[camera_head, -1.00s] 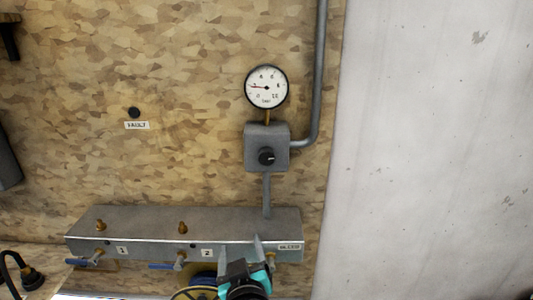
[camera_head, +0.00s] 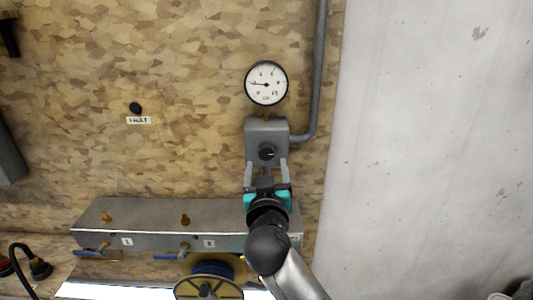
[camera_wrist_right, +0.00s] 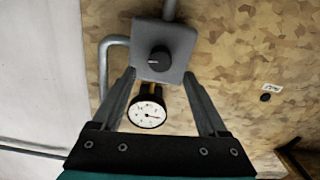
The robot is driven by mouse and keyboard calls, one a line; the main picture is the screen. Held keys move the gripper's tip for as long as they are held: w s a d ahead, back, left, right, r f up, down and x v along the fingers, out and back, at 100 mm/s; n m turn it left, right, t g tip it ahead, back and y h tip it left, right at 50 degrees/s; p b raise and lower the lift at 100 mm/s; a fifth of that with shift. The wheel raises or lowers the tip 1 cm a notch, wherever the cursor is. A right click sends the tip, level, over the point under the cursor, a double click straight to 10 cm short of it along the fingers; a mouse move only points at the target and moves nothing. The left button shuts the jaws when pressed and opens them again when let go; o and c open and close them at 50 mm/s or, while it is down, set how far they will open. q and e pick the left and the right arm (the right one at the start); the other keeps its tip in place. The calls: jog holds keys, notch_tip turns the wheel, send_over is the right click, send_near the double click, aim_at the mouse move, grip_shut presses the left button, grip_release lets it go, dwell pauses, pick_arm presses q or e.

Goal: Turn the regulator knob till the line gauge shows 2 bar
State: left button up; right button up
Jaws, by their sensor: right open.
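The black regulator knob (camera_head: 267,153) sits on the front of a grey regulator box (camera_head: 253,133) on the wall. The round white line gauge (camera_head: 266,84) is above the box; its red needle points left, and its digits are too small to read surely. My right gripper (camera_head: 266,168) is open, its two fingers apart just below the knob and pointing up at the box. In the right wrist view the knob (camera_wrist_right: 160,58) lies between and beyond the open fingertips (camera_wrist_right: 159,74), with nothing held. The gauge (camera_wrist_right: 147,111) shows there upside down. My left gripper is not in view.
A grey pipe (camera_head: 316,80) runs up right of the box. A grey manifold (camera_head: 150,220) with brass fittings and blue-handled valves (camera_head: 92,252) is below. The wall left of the gauge is mostly clear, with a small black button (camera_head: 135,108).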

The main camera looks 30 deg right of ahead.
aim_at(266, 154)
jog(key=shift+p+x, duration=0.3)
jog(key=shift+x, duration=2.3)
grip_shut()
